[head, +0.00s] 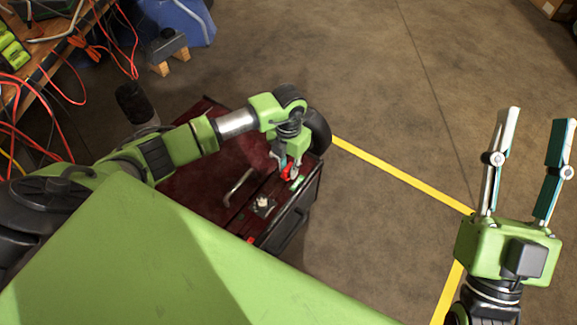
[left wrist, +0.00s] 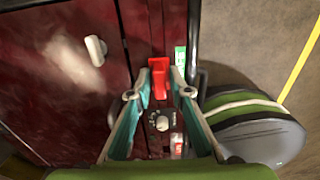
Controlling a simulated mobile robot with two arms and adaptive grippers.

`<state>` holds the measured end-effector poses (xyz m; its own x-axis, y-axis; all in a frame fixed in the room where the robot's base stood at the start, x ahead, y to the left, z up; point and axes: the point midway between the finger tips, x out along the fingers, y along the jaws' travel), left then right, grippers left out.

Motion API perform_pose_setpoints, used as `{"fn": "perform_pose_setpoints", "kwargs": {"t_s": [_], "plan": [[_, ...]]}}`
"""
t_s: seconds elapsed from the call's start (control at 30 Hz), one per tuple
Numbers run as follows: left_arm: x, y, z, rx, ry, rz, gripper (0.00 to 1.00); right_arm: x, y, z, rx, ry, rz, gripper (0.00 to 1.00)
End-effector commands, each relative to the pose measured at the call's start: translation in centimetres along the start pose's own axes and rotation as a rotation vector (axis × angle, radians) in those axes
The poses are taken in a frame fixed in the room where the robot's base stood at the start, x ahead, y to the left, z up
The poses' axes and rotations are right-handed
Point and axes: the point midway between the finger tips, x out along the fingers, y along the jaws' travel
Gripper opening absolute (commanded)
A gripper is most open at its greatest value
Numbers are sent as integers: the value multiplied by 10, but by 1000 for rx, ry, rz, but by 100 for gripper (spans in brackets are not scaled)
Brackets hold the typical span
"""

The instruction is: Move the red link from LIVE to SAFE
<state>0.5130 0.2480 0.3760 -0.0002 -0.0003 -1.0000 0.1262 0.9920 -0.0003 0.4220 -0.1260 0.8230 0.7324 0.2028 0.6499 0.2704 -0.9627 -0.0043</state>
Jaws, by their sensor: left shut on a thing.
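The red link (head: 286,174) is between the fingers of my left gripper (head: 289,164), at the far end of the dark red cabinet's panel. In the left wrist view the red link (left wrist: 159,82) sits between the fingertips, which are shut on it, beside a green label (left wrist: 180,59). A small red-and-white label (left wrist: 176,143) is at the panel's near end. Lettering on both labels is too small to read. I cannot tell whether the link is seated or held just above the panel. My right gripper (head: 531,115) is open and empty, away to the right.
A round selector knob (left wrist: 162,123) stands on the panel between the two labels. The cabinet has a pale handle (head: 238,187) on top. A cluttered bench (head: 50,70) with orange cables is at the left. Yellow floor tape (head: 400,175) crosses clear floor at the right.

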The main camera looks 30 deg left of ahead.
Motion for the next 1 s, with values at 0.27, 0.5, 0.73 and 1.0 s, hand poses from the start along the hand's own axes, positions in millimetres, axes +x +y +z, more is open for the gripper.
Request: {"fn": "perform_pose_setpoints", "kwargs": {"t_s": [0.27, 0.5, 0.73, 1.0], "plan": [[2, 0, 0, 0, 0, 0, 0, -1, -1, -5, 2, 26, -1, 40], [3, 0, 0, 0, 0, 0, 0, -2, -1, -9, 4, 43, -1, 40], [5, 0, 0, 0, 0, 0, 0, -3, -2, -13, 6, 63, -2, 40], [7, 0, 0, 0, 0, 0, 0, -4, -2, -18, 8, 89, -2, 40]]}}
